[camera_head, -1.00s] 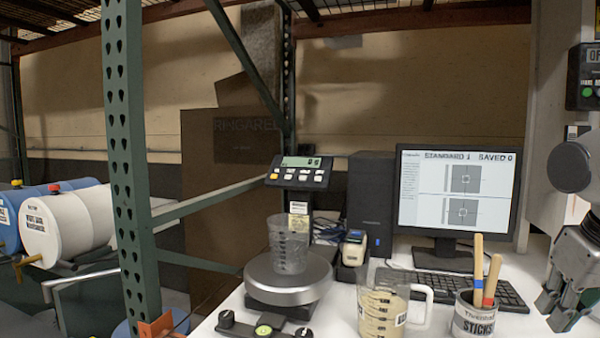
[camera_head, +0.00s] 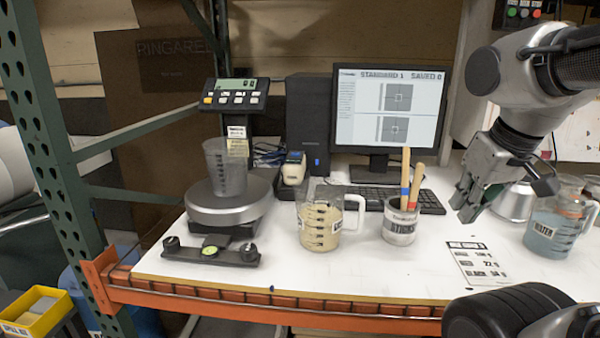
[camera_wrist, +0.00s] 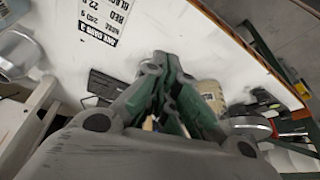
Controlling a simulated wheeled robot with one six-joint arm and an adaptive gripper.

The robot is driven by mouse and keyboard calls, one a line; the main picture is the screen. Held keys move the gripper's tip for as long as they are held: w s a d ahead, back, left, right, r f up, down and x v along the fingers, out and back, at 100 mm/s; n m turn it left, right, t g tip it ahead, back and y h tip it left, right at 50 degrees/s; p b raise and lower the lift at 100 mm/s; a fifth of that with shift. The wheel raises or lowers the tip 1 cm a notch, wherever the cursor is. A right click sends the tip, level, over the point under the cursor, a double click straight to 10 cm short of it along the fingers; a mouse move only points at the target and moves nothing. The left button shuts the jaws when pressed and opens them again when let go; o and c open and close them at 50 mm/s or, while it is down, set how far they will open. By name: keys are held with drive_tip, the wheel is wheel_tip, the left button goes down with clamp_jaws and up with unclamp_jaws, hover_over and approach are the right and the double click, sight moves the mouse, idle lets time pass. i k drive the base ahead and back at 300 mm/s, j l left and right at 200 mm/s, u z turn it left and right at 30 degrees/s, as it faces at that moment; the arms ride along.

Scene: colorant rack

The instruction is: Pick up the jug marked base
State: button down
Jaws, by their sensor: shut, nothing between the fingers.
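A clear jug with a white handle and beige contents (camera_head: 322,222) stands upright on the white table, left of the stick cup. Its label is too small to read surely. Part of a beige vessel (camera_wrist: 212,92), likely this jug, shows behind my fingers in the wrist view. A second clear jug with blue-grey contents (camera_head: 552,228) stands at the right of the table; its label seems to end in "ILTER". My gripper (camera_head: 466,204) is shut and empty, above the table between the stick cup and the blue-grey jug; its green fingers meet in the wrist view (camera_wrist: 165,92).
A scale (camera_head: 228,205) carries an empty clear beaker (camera_head: 225,168). The stick cup (camera_head: 400,226) stands between the beige jug and my gripper. A monitor (camera_head: 388,108), keyboard and black tower are behind. A printed sheet (camera_head: 485,265) lies flat. A green rack post (camera_head: 45,150) is left.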

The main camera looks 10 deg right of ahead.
sight(320, 201)
drive_tip(key=k+l+z, duration=0.1)
drive_tip(key=k+z, duration=0.2)
drive_tip(key=k, duration=0.35)
drive_tip(key=j+z, duration=0.25)
drive_tip(key=z, duration=0.2)
drive_tip(key=j+z, duration=0.2)
drive_tip(key=z, duration=0.2)
drive_tip(key=j+z, duration=0.2)
drive_tip(key=z, duration=0.25)
drive_tip(key=k+j, duration=0.15)
drive_tip(key=j+u, duration=0.05)
drive_tip(key=j, duration=0.05)
